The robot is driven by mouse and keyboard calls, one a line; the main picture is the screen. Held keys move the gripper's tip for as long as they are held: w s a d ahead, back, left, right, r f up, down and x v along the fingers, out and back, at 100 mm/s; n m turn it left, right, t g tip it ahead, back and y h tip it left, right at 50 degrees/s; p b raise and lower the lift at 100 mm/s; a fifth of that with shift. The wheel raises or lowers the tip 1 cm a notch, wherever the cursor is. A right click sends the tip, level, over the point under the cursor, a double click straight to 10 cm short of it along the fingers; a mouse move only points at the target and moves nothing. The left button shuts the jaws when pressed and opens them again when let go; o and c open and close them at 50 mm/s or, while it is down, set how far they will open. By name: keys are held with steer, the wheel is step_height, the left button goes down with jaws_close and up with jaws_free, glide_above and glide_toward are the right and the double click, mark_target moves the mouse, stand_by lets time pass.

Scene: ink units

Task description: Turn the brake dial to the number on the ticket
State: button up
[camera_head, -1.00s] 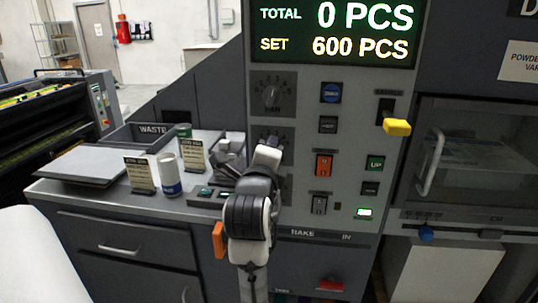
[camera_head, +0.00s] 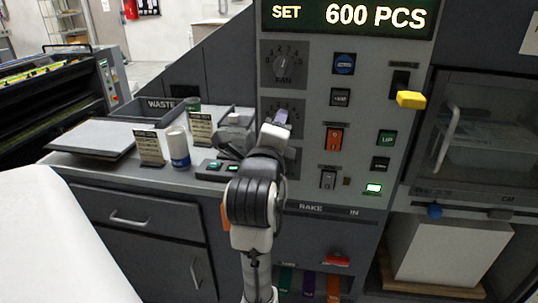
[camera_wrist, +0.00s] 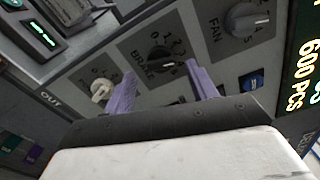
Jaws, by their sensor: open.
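The brake dial (camera_wrist: 162,60) is a dark round knob on a numbered plate marked BRAKE. In the wrist view it shows between the two purple fingers of my gripper (camera_wrist: 158,70). My gripper is open, and I see no finger touching the dial; the exact gap is unclear. In the head view my gripper (camera_head: 276,122) is in front of the brake plate (camera_head: 268,105) and hides the dial. Two small printed cards, one at the front (camera_head: 150,148) and one behind (camera_head: 200,128), stand on the counter. Their print is too small to read.
The fan dial (camera_head: 283,66) is above the brake dial, and a pale-handled dial (camera_wrist: 101,91) is on its other side. Buttons and a yellow lever (camera_head: 411,99) are to the right. A white-and-blue can (camera_head: 179,147) and a waste bin (camera_head: 160,107) are on the counter.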

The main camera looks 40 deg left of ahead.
steer(key=b+v, duration=0.7)
steer(key=v, duration=0.3)
steer(key=shift+s, duration=0.15)
steer(key=shift+r, duration=0.1)
